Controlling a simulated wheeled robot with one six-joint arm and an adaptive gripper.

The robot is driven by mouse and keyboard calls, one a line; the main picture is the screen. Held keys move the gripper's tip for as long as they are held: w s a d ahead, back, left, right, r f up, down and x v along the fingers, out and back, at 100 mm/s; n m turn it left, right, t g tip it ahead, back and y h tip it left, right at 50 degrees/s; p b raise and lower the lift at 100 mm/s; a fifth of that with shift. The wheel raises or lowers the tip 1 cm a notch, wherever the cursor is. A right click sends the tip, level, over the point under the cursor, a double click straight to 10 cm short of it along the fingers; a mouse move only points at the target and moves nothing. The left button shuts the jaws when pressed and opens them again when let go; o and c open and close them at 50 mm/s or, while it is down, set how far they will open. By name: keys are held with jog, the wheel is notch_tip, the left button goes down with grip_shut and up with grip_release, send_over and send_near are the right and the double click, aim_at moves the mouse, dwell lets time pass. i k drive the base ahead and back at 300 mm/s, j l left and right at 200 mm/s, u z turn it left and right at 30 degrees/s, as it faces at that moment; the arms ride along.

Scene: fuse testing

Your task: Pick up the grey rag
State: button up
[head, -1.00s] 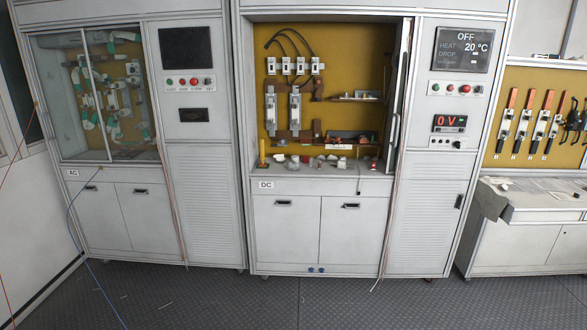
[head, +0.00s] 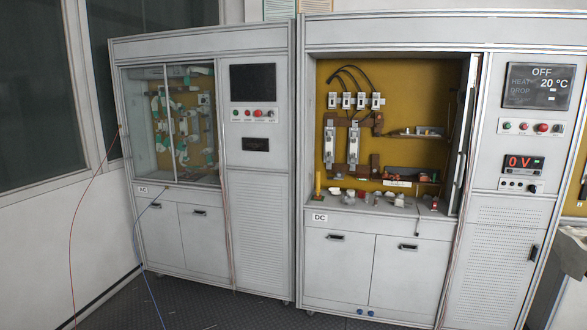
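A piece of grey cloth (head: 574,237), which looks like the grey rag, hangs over the edge of the bench at the far right of the head view. The frame's right edge cuts it off, so only part of it shows. My gripper is not in view.
The DC cabinet (head: 376,228) stands in the middle right with its glass slid open; several small parts lie on its ledge. The AC cabinet (head: 185,192) stands left of it behind closed glass. Thin red and blue wires hang at the left. Dark floor (head: 215,306) in front looks clear.

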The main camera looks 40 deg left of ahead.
aim_at(349, 201)
jog(key=i+j+u, duration=0.15)
jog(key=i+j, duration=0.2)
jog(key=i, duration=0.15)
jog(key=i+j+u, duration=0.15)
jog(key=i+j, duration=0.15)
jog(key=i, duration=0.2)
